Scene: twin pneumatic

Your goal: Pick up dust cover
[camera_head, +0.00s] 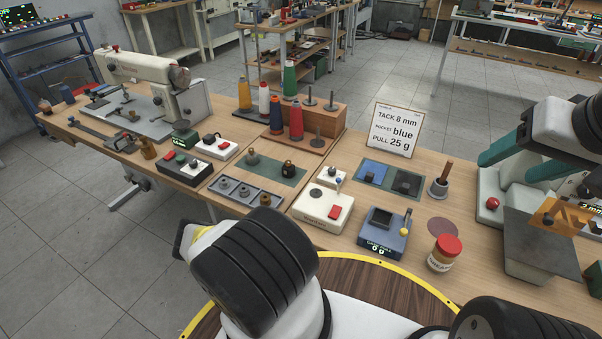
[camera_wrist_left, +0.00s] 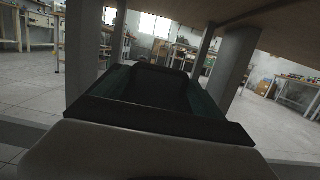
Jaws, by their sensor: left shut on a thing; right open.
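I cannot surely pick out a dust cover. A grey slanted slab (camera_head: 533,242) stands at the right end of the bench in the head view. My right gripper (camera_head: 487,172) is there too, with teal-lined fingers pointing left, open and apart, above a white device with a red button. My left gripper (camera_wrist_left: 160,95) shows in the left wrist view below a table's underside, its dark, teal-lined fingers around a dark thing. That thing's shape is lost in shadow. In the head view my left arm covers the bottom middle.
The bench holds a sewing machine (camera_head: 150,72), thread cones (camera_head: 290,78), a sign (camera_head: 393,133), a white box with a red button (camera_head: 322,207), a blue-grey box (camera_head: 382,233) and a red-lidded jar (camera_head: 444,253). A table leg (camera_wrist_left: 233,65) stands close to my left gripper.

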